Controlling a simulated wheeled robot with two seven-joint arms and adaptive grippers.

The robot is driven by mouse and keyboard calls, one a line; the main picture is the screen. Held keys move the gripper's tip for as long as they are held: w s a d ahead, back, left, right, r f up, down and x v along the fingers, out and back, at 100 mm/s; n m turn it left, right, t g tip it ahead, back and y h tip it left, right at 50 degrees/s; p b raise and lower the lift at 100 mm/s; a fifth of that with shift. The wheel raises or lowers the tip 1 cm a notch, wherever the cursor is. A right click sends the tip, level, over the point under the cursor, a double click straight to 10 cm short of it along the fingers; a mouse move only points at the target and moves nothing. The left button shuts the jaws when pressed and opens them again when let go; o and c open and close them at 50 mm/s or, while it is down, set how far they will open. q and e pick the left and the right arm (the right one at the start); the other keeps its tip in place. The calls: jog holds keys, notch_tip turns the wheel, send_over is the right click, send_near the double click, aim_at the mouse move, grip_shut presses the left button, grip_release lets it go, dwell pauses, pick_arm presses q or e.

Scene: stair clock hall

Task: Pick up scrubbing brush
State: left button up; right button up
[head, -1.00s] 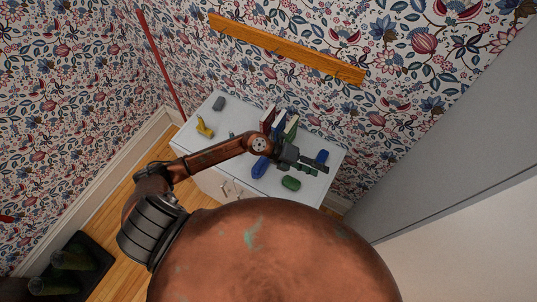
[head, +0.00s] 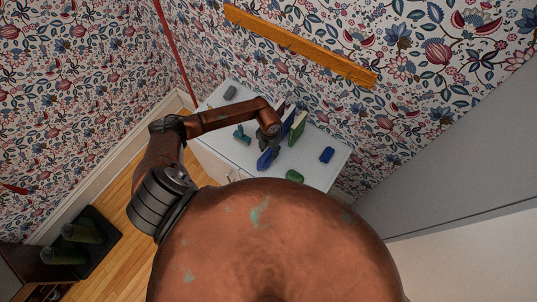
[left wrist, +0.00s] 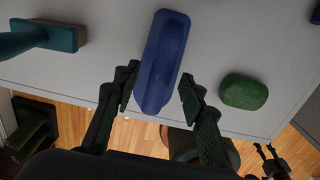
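A long blue block-shaped object (left wrist: 165,50), which looks like the scrubbing brush, lies on the white cabinet top; in the head view it (head: 264,161) is partly behind my gripper. My left gripper (head: 270,138) points down over it. In the left wrist view the left fingers (left wrist: 159,76) are open, one on each side of the blue object's near part, with small gaps. I cannot tell how far above the top they are. A dark two-fingered shape at the lower right, apparently my right gripper (left wrist: 266,152), is open and empty, away from the cabinet.
A green rounded object (left wrist: 244,92) lies right of the blue one, and a teal handled object (left wrist: 62,37) left. Upright books (head: 297,128) stand close behind. A smaller blue object (head: 327,155) and a grey one (head: 230,92) lie further apart. The cabinet's front edge is near.

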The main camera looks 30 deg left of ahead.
pick_arm(q)
jog(key=shift+f, duration=0.75)
jog(key=shift+c, duration=0.4)
grip_shut()
